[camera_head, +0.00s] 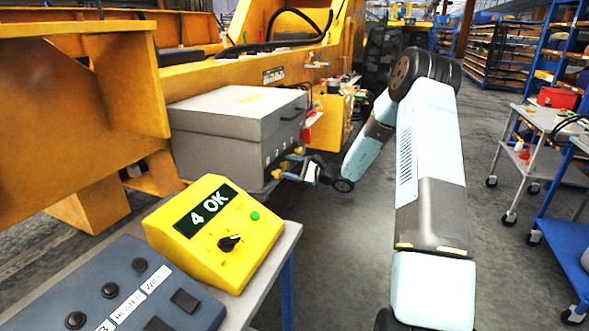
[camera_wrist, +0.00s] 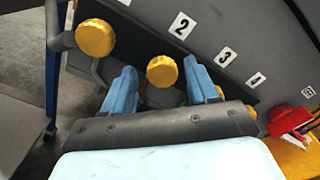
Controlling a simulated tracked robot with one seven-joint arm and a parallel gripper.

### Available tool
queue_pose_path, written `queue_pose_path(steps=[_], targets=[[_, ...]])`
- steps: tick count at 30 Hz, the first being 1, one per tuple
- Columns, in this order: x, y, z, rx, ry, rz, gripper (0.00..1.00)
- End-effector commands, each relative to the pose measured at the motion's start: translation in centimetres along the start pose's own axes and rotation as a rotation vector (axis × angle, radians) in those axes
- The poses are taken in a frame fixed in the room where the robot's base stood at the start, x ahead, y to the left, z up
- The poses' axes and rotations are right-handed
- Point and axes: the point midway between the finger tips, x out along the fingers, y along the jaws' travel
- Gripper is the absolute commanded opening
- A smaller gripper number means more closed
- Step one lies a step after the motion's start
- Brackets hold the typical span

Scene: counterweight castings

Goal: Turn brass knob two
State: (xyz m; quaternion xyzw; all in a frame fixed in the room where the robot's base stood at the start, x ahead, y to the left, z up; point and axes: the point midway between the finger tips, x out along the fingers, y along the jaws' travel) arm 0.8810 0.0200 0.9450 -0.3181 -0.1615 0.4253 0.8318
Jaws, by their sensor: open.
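A row of brass knobs sits on the front of a grey metal box (camera_head: 215,130). In the wrist view, one round brass knob (camera_wrist: 161,71) lies below the label "2" (camera_wrist: 182,25). Another brass knob (camera_wrist: 95,37) is to its left, outside the fingers. My gripper (camera_wrist: 159,66) is open, with one blue finger on each side of the knob below the "2". I cannot tell whether either finger touches it. Further knobs are mostly hidden behind my gripper. In the head view my gripper (camera_head: 309,173) is at the box front, small and partly hidden.
A yellow console (camera_head: 215,232) reading "4 OK" and a dark switch panel (camera_head: 125,290) stand in front. Large yellow machinery (camera_head: 85,95) is behind and left of the box. A grey cart (camera_head: 535,150) stands right. Open floor lies between.

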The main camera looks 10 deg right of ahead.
Motion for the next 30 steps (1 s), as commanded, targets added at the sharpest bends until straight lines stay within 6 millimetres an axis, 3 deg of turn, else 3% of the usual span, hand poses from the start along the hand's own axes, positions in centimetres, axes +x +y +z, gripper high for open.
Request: queue_pose_path(steps=[7, 24, 30], targets=[[-2.0, -0.1, 0.0, -0.001, 0.002, -0.002, 0.59], [-12.2, 0.1, -0.1, 0.000, 0.002, 0.000, 0.59], [-13.6, 0.2, -0.1, 0.001, 0.000, 0.001, 0.59]])
